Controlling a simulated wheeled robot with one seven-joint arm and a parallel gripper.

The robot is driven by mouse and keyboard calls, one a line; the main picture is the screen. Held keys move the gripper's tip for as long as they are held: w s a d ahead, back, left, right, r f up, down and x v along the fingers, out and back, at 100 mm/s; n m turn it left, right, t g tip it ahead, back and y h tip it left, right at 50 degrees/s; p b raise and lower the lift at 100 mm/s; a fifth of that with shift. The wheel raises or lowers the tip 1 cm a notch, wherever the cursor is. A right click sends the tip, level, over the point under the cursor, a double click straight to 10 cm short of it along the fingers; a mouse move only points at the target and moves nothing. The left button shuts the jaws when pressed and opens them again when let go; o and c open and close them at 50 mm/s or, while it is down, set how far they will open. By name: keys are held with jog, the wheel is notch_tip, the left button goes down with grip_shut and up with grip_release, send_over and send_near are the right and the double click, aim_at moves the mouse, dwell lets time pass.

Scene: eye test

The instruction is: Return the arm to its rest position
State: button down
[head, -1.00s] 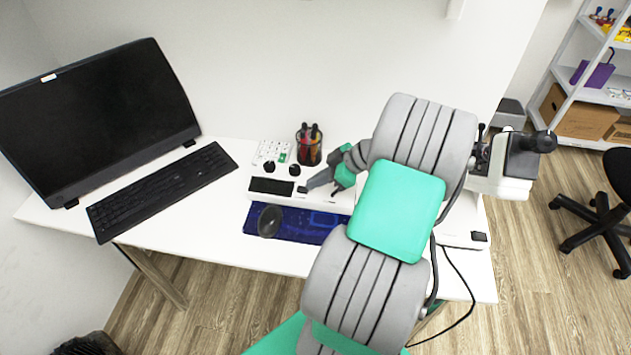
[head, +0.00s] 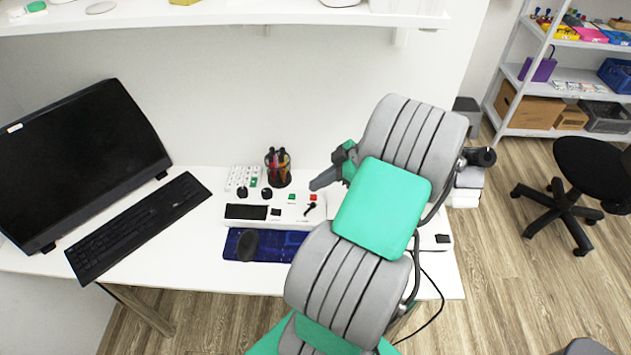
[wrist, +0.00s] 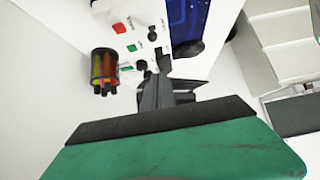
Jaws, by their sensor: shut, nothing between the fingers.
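My gripper (head: 315,184) is shut and empty in the head view, just above the back right part of a white control panel (head: 233,222) on the desk. My green and grey arm reaches up from the bottom and hides part of the desk and the panel's right end. In the wrist view, the dark fingers of my gripper (wrist: 160,70) point toward the panel (wrist: 116,13), with its red and green buttons. Whether the fingertips touch anything there is hard to tell, but in the head view they look clear of it.
A pen cup (head: 278,168) stands behind the panel, and a blue mat (head: 275,248) lies in front. A monitor (head: 75,165) and keyboard (head: 135,228) fill the left. A white wall shelf (head: 240,15) hangs above. A chair (head: 590,165) and shelving (head: 510,75) stand right.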

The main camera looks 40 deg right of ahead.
jog(key=s+f+m+g, duration=0.1)
jog(key=s+f+m, duration=0.2)
jog(key=m, duration=0.2)
jog(key=s+f+m+g+h, duration=0.1)
jog(key=s+f+m, duration=0.2)
jog(key=m, duration=0.3)
jog(key=s+a+f+m+g, duration=0.1)
jog(key=s+f+m, duration=0.2)
jog(key=s+m, duration=0.1)
jog(key=shift+m+g+h, duration=0.3)
jog(key=shift+m+g, duration=0.1)
jog(key=shift+m, duration=0.4)
jog(key=w+a+r+n+h, duration=0.1)
jog(key=w+a+r+n, duration=0.2)
jog(key=a, duration=0.6)
jog(key=w+a+r+n+h, duration=0.2)
jog(key=w+a+r, duration=0.1)
jog(key=a+r, duration=0.5)
jog(key=w+a+r+n+h, duration=0.1)
jog(key=w+a+r+n, duration=0.2)
jog(key=a+r, duration=0.3)
jog(key=a, duration=0.4)
jog(key=shift+r+n+t, duration=0.2)
jog(key=shift+n+t, duration=0.1)
